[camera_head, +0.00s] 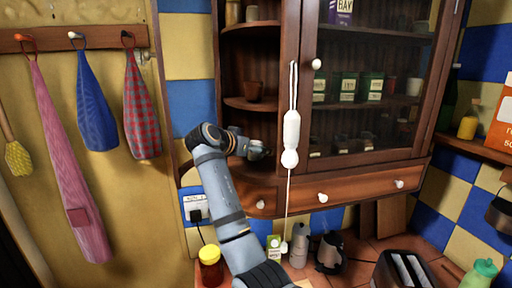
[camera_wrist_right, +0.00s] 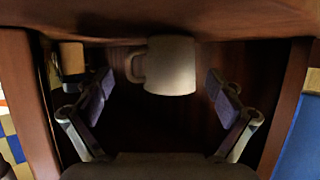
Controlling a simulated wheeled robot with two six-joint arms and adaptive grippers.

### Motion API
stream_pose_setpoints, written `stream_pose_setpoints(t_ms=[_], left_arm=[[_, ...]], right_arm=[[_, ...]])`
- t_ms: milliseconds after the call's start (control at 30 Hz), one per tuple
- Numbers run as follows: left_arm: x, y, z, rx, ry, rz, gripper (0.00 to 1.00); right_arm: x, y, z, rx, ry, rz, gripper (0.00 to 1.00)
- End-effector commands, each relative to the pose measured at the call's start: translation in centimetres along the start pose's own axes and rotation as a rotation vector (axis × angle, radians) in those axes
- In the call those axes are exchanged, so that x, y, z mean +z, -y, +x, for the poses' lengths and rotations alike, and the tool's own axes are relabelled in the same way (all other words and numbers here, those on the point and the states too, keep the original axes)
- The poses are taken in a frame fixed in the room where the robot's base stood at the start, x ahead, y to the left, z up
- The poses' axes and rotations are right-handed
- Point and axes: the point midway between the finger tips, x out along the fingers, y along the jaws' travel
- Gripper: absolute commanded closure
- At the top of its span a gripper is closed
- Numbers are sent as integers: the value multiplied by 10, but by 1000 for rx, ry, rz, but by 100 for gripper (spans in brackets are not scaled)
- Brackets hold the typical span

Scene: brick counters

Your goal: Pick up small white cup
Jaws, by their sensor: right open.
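The small white cup (camera_wrist_right: 170,66) shows in the right wrist view, inside a dark wooden cabinet compartment. Its handle points left in that picture. My right gripper (camera_wrist_right: 164,98) is open, with one finger on each side of the cup and clear gaps to both; the fingers do not touch it. In the head view my right gripper (camera_head: 259,152) reaches into the open corner shelves at the cabinet's left end. I cannot make out the white cup there. My left gripper is not in view.
Wooden shelf edges and side walls closely surround the gripper. A glass cabinet door (camera_head: 368,80) is to the right, with a white hanging pull (camera_head: 291,130) in front. A jar (camera_head: 210,268) stands below.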

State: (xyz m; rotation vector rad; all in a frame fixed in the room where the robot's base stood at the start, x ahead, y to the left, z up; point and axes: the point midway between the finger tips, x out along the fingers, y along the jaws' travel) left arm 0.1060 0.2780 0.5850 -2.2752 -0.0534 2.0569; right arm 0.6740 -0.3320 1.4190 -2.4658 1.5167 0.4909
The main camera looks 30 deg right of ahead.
Motion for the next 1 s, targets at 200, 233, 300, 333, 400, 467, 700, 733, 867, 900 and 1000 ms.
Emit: stream_pose_setpoints(t_ms=[200,233,300,333,400,467,700,733,867,900,1000], left_arm=[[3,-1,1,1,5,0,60],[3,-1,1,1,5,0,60],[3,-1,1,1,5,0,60],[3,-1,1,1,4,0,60],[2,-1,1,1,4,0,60],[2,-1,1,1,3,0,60],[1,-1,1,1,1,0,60],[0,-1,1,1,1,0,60],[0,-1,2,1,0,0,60],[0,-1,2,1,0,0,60],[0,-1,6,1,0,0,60]], right_arm=[[1,0,1,-1,1,0,10],[1,0,1,-1,1,0,14],[1,0,0,-1,1,0,24],[1,0,0,-1,1,0,28],[1,0,0,-1,1,0,37],[1,0,0,-1,1,0,46],[1,0,0,-1,1,0,66],[1,0,0,-1,1,0,66],[0,0,0,-1,1,0,66],[-1,0,0,-1,1,1,66],[-8,1,-3,-1,0,2,66]])
